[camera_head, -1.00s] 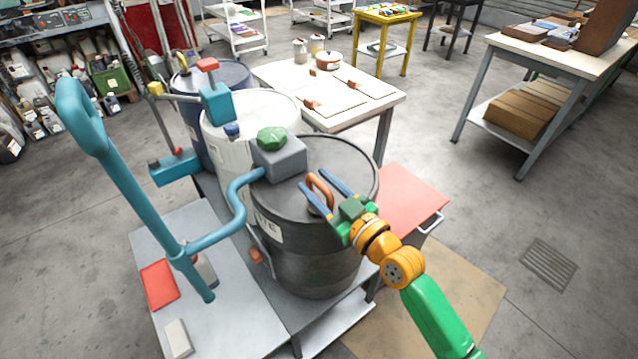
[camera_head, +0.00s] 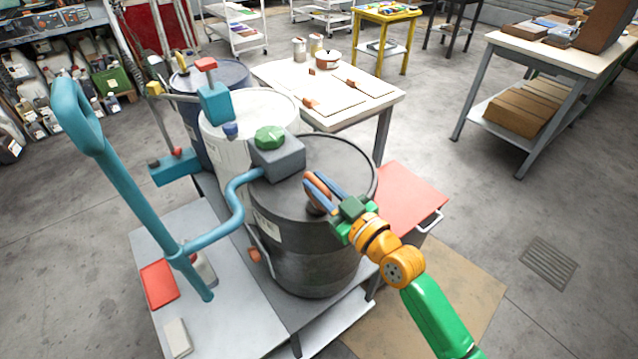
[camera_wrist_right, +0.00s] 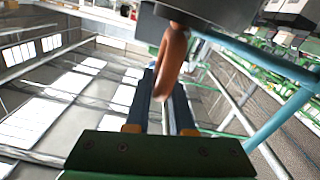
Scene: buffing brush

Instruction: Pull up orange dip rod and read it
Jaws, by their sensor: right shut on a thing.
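The orange dip rod's loop handle (camera_head: 318,192) stands at the top of the dark grey drum (camera_head: 300,262), near its front right edge. My right gripper (camera_head: 319,188) is shut on this handle, its blue fingers on either side of it. In the right wrist view the orange loop (camera_wrist_right: 172,62) sits between the two dark fingers (camera_wrist_right: 166,92). The rod below the handle is hidden. My left gripper is not in view.
A grey pump head with a green knob (camera_head: 270,138) and a teal pipe sits on the drum beside the handle. A tall teal lever (camera_head: 120,180) stands at left. White and blue drums stand behind. A red-topped cabinet (camera_head: 412,195) is at right.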

